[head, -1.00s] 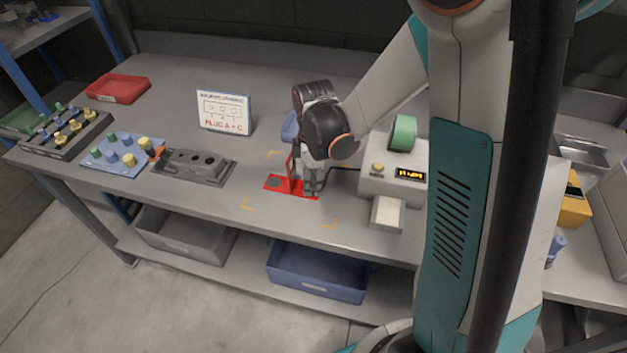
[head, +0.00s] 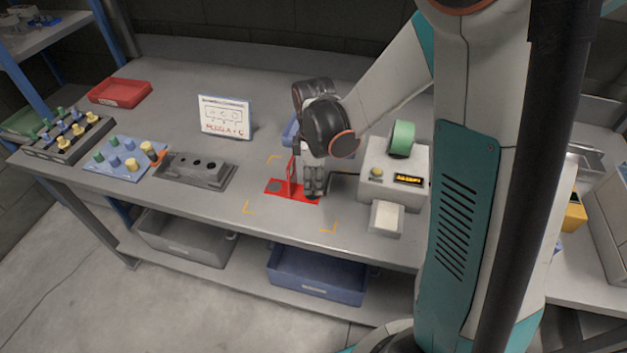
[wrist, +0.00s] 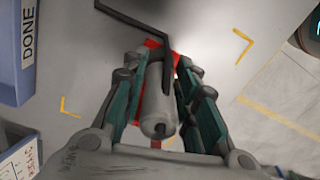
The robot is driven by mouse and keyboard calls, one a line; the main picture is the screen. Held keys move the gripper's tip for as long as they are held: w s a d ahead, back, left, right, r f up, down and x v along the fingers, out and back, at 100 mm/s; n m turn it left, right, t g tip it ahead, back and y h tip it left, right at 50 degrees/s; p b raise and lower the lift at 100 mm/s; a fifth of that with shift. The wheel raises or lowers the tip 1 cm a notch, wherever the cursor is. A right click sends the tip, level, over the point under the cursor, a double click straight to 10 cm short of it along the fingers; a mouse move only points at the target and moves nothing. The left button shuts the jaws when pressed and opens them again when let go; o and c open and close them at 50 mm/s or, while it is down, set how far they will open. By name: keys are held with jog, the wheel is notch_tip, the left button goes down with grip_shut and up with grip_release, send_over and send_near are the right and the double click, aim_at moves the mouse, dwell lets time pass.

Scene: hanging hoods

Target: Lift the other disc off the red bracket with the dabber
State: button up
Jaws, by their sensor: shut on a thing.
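The red bracket (head: 282,192) lies flat on the bench, with a thin red upright near its middle. My gripper (head: 313,190) points down over the bracket's right end. In the wrist view my gripper (wrist: 158,98) is shut on a grey cylindrical dabber (wrist: 157,100), its fingers on both sides. Red parts of the bracket (wrist: 152,43) show around the dabber.
A white device with a green roll (head: 402,138) stands right of the bracket. A blue bin (head: 290,130) is behind my gripper. A grey holed block (head: 195,170), a blue peg board (head: 125,158) and a sign (head: 226,117) stand left. The bench in front is clear.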

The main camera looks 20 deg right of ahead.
jog(key=shift+r+p, duration=1.45)
jog(key=shift+r, duration=0.9)
